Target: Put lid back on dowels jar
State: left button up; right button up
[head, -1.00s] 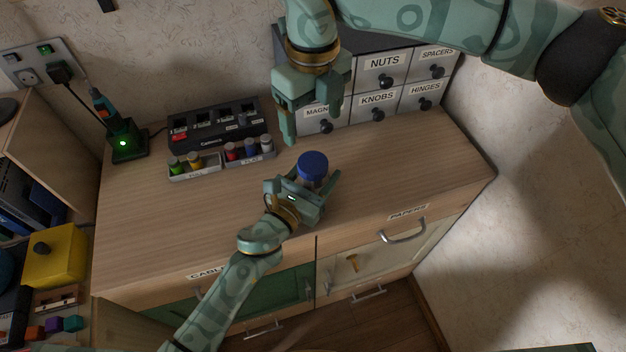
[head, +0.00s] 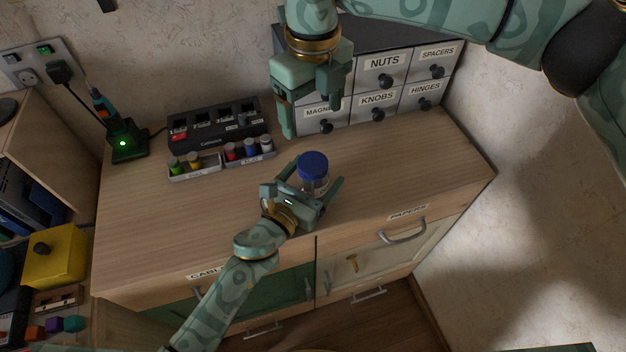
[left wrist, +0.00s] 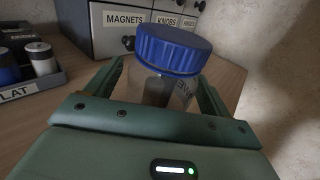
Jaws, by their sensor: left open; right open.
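The clear jar (head: 313,184) stands on the wooden counter top with the blue lid (head: 313,162) on its mouth. In the left wrist view the blue lid (left wrist: 172,48) covers the top of the clear jar (left wrist: 160,88), whose side label is only partly readable. My left gripper (head: 317,182) is open, with one finger on either side of the jar and a visible gap in front of its palm. My right gripper (head: 310,118) is open and empty, pointing down behind the jar, in front of the labelled drawers.
A drawer unit (head: 378,98) stands at the back right. A black charger block (head: 214,125) and small trays of coloured bottles (head: 195,166) are at the back left.

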pick_arm(q)
jog(key=b+v, duration=0.1)
jog(key=v, duration=1.3)
jog(key=shift+s+f+b, duration=0.1)
jog(key=shift+b, duration=0.3)
jog(key=shift+s+a, duration=0.35)
jog(key=shift+s, duration=0.15)
